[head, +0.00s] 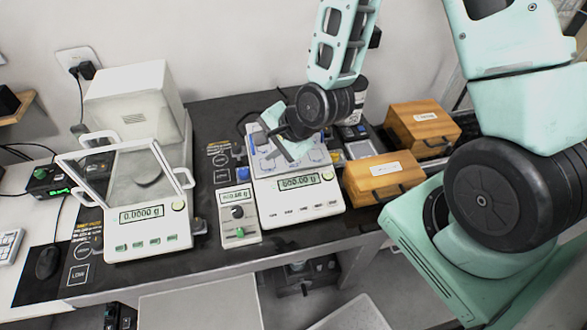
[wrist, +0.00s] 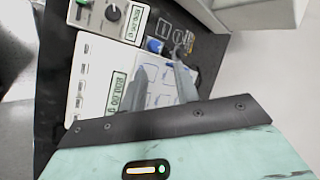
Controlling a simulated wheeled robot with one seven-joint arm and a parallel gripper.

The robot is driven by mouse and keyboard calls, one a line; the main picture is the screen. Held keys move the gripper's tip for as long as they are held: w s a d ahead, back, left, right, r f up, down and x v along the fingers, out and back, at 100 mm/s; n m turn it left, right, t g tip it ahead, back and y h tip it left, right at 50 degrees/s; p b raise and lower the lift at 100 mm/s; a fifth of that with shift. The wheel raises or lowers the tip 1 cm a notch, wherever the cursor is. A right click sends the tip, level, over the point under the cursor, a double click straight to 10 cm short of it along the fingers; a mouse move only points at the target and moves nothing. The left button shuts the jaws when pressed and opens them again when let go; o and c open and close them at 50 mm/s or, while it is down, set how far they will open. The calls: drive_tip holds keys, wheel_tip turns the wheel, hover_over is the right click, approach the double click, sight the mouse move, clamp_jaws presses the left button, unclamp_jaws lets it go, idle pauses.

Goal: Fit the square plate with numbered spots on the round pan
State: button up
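The pale square plate with blue-outlined spots (head: 318,156) lies on top of the middle balance (head: 300,208); my gripper and wrist cover part of it. It also shows in the wrist view (wrist: 158,94), below and between my fingers. The spot numbers are too small to read. My gripper (wrist: 161,68) is over the plate, its two grey fingers apart; I see nothing clearly held between them. Whether the fingers touch the plate cannot be told. A grey round pan (head: 148,174) shows inside the left balance (head: 150,243), behind its clear shield.
The left balance has a clear framed shield (head: 93,183) tilted at its front. Two wooden boxes (head: 378,177) (head: 424,128) stand at the right. The table's front edge is close.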

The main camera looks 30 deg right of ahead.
drive_tip(key=s+a+r+n+g+h, duration=0.1)
drive_tip(key=s+a+r+n+g, duration=0.1)
drive_tip(key=s+r+n, duration=0.6)
drive_tip(key=s+a+r+n+g+h, duration=0.2)
drive_tip(key=s+r+n, duration=0.6)
drive_tip(key=s+n, duration=0.4)
drive_tip(key=shift+s+a+n+g, duration=0.25)
drive_tip(key=shift+a+n+g, duration=0.45)
drive_tip(key=shift+g, duration=0.4)
wheel_tip(320, 180, down, 8)
drive_tip(key=b, duration=0.7)
drive_tip(key=shift+r+b, duration=0.25)
drive_tip(key=shift+b, duration=0.05)
